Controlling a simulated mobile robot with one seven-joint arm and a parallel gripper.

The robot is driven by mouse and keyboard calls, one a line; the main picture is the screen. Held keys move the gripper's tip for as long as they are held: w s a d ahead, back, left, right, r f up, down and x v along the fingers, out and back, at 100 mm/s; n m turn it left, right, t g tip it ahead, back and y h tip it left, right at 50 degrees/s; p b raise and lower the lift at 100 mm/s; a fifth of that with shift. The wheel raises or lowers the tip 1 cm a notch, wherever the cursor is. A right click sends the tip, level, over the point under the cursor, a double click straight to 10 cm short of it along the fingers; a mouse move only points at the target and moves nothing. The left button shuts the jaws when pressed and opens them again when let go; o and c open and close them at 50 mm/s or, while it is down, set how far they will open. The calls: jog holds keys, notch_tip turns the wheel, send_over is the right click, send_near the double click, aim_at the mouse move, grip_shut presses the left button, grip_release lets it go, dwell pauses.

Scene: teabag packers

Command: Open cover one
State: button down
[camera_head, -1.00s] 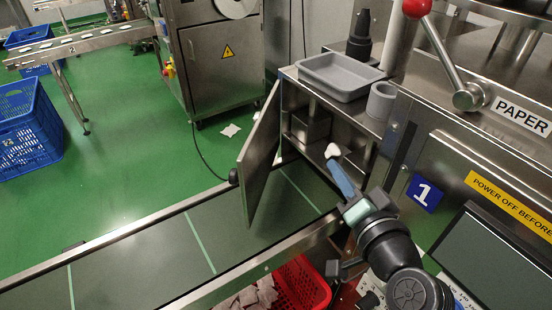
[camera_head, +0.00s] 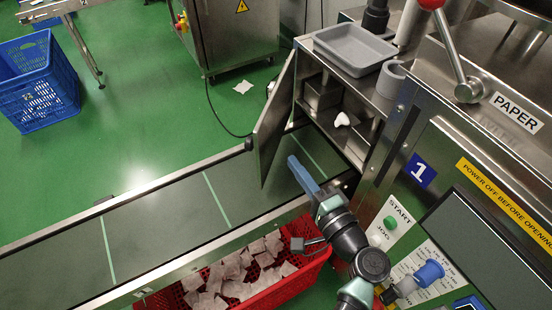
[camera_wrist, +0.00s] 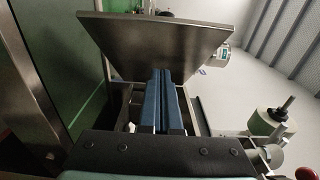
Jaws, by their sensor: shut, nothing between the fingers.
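Cover one, a flat grey metal door (camera_head: 272,125), stands swung out from the front of the machine's cabinet, its compartment uncovered. A dark round knob (camera_head: 248,144) sits at its outer edge. The blue number 1 plate (camera_head: 421,171) is on the machine panel to the right. My gripper (camera_head: 292,160) has blue fingers pressed together and empty. It is over the conveyor, to the right of the door and below the cabinet opening. In the wrist view the fingers (camera_wrist: 160,75) point at a broad metal panel (camera_wrist: 165,40); I cannot tell whether they touch it.
A white piece (camera_head: 342,119) shows inside the cabinet. A grey tray (camera_head: 354,62) and grey ring (camera_head: 391,80) are on top. The conveyor (camera_head: 160,221) runs below the door. A red crate (camera_head: 262,303) of teabags and the START panel (camera_head: 392,226) are near my arm.

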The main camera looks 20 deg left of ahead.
aim_at(266, 148)
jog(key=shift+w+a, duration=0.1)
jog(key=shift+a, duration=2.3)
